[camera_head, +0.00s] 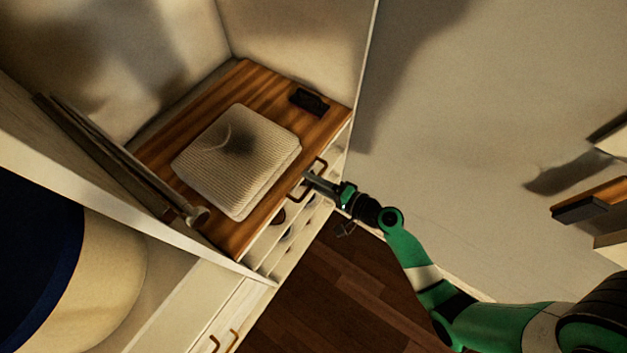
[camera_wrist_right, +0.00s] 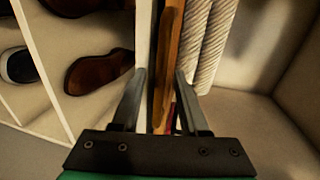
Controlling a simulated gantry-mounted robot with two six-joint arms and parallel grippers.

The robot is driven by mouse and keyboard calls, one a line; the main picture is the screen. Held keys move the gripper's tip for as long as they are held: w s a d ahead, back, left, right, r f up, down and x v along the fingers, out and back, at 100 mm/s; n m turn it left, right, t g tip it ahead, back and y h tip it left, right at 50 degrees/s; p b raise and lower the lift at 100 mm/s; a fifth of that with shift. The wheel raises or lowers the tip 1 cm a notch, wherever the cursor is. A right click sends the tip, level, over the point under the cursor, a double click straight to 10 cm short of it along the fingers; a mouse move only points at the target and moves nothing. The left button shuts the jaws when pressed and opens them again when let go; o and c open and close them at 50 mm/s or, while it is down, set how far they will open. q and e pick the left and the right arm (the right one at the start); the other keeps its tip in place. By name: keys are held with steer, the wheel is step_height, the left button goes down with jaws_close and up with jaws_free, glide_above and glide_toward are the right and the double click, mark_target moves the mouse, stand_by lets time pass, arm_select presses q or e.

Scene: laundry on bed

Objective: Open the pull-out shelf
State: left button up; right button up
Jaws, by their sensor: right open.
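The pull-out shelf (camera_head: 222,228) has a striped wooden top and a white front, inside a white cabinet. A brown loop handle (camera_head: 321,165) sticks out from its front. My right gripper (camera_head: 307,177) is open at the handle. In the right wrist view its two fingertips (camera_wrist_right: 162,77) stand either side of a white strip and a brown wooden piece (camera_wrist_right: 170,45). I cannot tell whether the fingers touch the handle. My left gripper is out of view.
A folded ribbed cloth (camera_head: 238,155) and a small dark item (camera_head: 310,101) lie on the shelf. Shoes (camera_wrist_right: 98,72) stand in compartments below. Drawers with brown handles (camera_head: 214,343) are at the lower left. Dark floor (camera_head: 340,290) in front is clear. A pale wall rises at the right.

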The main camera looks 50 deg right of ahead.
jaws_close()
stand_by(1.3)
